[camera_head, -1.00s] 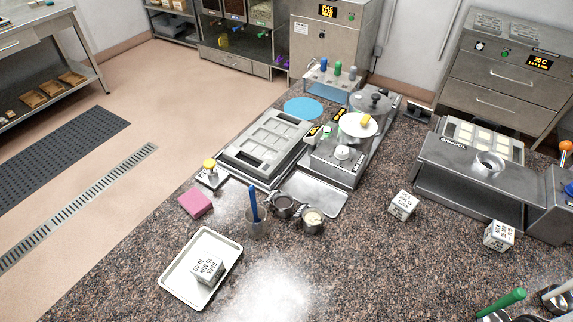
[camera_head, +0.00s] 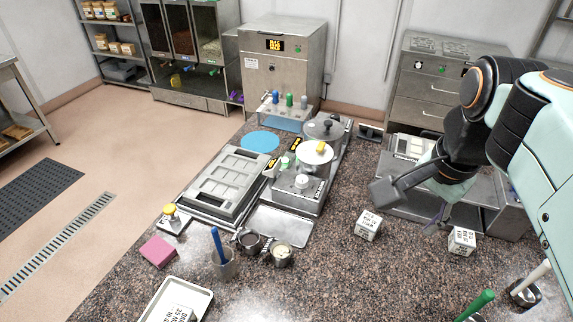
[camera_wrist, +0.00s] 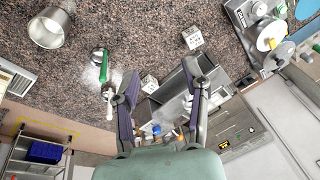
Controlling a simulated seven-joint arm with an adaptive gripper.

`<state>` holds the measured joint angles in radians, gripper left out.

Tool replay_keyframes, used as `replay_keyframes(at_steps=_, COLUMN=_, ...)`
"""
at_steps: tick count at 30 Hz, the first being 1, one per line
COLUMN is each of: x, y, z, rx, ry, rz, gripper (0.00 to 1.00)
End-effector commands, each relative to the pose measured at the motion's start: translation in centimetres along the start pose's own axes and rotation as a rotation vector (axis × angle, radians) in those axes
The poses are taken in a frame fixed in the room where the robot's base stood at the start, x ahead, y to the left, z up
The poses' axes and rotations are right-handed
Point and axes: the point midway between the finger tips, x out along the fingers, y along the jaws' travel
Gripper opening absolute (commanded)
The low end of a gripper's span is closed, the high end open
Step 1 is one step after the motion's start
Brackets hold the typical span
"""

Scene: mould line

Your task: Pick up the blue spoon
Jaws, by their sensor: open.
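The blue spoon (camera_head: 216,243) stands tilted in a clear cup (camera_head: 224,266) on the speckled counter, left of the middle in the head view. Its blue handle sticks up above the rim; its lower end is hard to make out. My gripper (camera_head: 410,211) is in the right half of the head view, well to the right of the spoon and above the counter. Its fingers are spread with nothing between them. In the wrist view my gripper (camera_wrist: 160,75) also shows open and empty. I cannot make out the spoon in the wrist view.
Two metal cups (camera_head: 248,241) with contents sit close right of the spoon's cup. A pink block (camera_head: 158,251) lies to its left. White printed cubes (camera_head: 368,226) stand near my gripper. A green-handled tool (camera_head: 475,305) is at front right. The counter's front middle is fairly clear.

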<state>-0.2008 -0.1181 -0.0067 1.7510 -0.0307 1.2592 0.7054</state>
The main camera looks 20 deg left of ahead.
Motion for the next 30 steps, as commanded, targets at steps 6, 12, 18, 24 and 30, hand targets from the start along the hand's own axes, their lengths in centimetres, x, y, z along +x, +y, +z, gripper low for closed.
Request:
replay_keyframes(at_steps=6, x=5.5, y=-16.7, z=0.3, rx=-0.079, ry=-0.057, rz=-0.029, gripper=0.46)
replay_keyframes(at_steps=12, x=14.9, y=-26.6, z=10.5, rx=-0.306, ry=-0.149, rz=0.017, gripper=0.46)
replay_keyframes(at_steps=18, x=20.9, y=-27.2, z=18.8, rx=-0.455, ry=-0.222, rz=0.117, gripper=0.46)
replay_keyframes(at_steps=24, x=22.4, y=-27.0, z=20.3, rx=-0.48, ry=-0.226, rz=0.12, gripper=0.46)
replay_keyframes(at_steps=30, x=25.6, y=-26.4, z=20.9, rx=-0.479, ry=-0.226, rz=0.12, gripper=0.46)
